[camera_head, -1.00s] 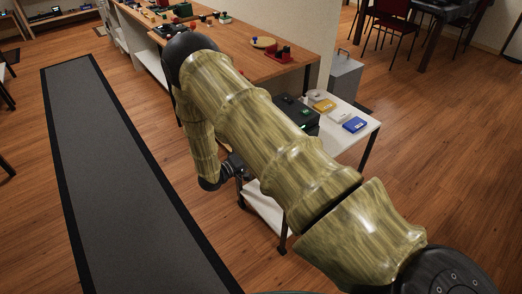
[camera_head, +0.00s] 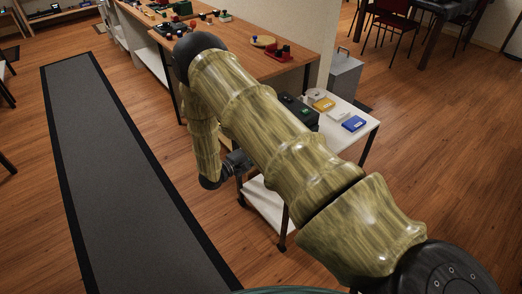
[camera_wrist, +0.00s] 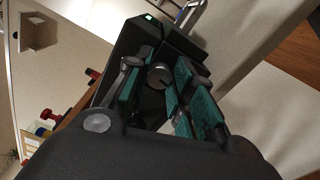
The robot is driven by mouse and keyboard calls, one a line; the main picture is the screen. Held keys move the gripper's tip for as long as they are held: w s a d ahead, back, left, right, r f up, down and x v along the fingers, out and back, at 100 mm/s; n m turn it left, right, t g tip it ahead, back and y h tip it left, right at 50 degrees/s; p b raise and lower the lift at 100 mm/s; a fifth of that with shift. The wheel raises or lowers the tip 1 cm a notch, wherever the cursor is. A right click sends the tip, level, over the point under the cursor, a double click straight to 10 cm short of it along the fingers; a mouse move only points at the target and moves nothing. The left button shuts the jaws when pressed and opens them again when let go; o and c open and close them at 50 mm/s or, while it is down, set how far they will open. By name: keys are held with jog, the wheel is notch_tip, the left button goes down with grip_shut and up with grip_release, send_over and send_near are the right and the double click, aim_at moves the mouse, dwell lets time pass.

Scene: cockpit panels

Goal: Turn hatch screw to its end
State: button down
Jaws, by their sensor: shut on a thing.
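The hatch screw (camera_wrist: 159,75) shows in the wrist view as a round grey knob with a dark slot line, on the face of a dark box (camera_wrist: 122,48). My gripper (camera_wrist: 156,80) has its teal-padded fingers on both sides of the knob and is shut on it. How deep the pads sit on the knob is partly hidden by the fingers. In the head view my gripper's dark wrist end (camera_head: 236,163) is low beside the cart, and my arm hides the fingers and the screw.
The white cart (camera_head: 370,125) carries yellow, white and blue blocks (camera_head: 353,123). A wooden table (camera_head: 275,62) with small parts stands behind. A grey metal bin (camera_head: 345,75) is beyond. The grey floor mat (camera_head: 110,150) is clear.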

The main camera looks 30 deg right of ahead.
dwell(0.3)
jog(key=c, duration=1.2)
grip_release()
jog(key=a, duration=1.2)
jog(key=shift+s, duration=0.45)
